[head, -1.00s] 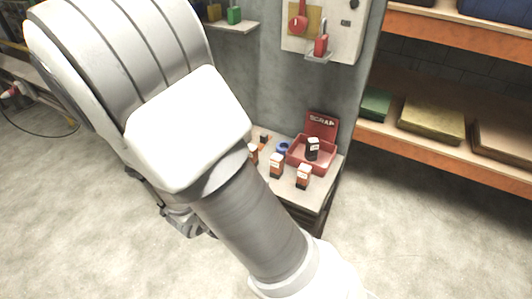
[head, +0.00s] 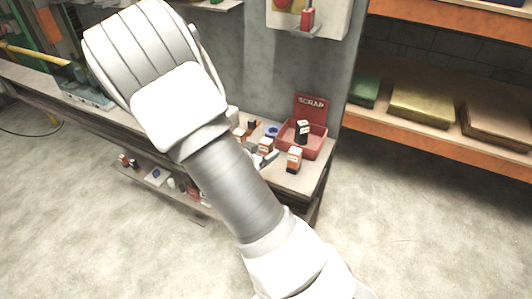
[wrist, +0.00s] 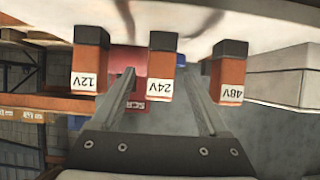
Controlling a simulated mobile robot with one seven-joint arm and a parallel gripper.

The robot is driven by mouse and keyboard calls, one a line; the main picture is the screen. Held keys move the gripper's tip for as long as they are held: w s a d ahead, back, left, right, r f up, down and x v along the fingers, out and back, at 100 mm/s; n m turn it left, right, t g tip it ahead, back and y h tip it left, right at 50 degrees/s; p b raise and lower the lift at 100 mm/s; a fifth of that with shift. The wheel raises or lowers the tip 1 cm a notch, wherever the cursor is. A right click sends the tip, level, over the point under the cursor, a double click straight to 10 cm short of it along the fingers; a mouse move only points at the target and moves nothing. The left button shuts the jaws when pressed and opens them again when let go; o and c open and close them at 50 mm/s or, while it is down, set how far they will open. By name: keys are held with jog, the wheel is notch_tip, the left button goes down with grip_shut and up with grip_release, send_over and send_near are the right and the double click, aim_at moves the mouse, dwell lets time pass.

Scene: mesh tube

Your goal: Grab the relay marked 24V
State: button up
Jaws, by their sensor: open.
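The relay marked 24V (wrist: 161,66) is an orange block with a black base and a white label. It stands upright in the middle of the wrist view, which is upside down, and in the head view it is the middle relay (head: 266,146) at the bench edge. My gripper (wrist: 159,72) is open, one finger on each side of the 24V relay in the picture, with gaps showing. I cannot tell how deep the relay sits between them. The 12V relay (wrist: 88,62) and 48V relay (wrist: 229,72) stand on either side.
A red SCRAP tray (head: 318,151) with a dark relay (head: 302,130) in it stands behind the row. A blue round item (head: 271,130) lies beside it. The bench corner (head: 310,183) is near. Orange shelving (head: 440,145) stands at right.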

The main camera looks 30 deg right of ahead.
jog(key=shift+x, duration=1.45)
grip_shut()
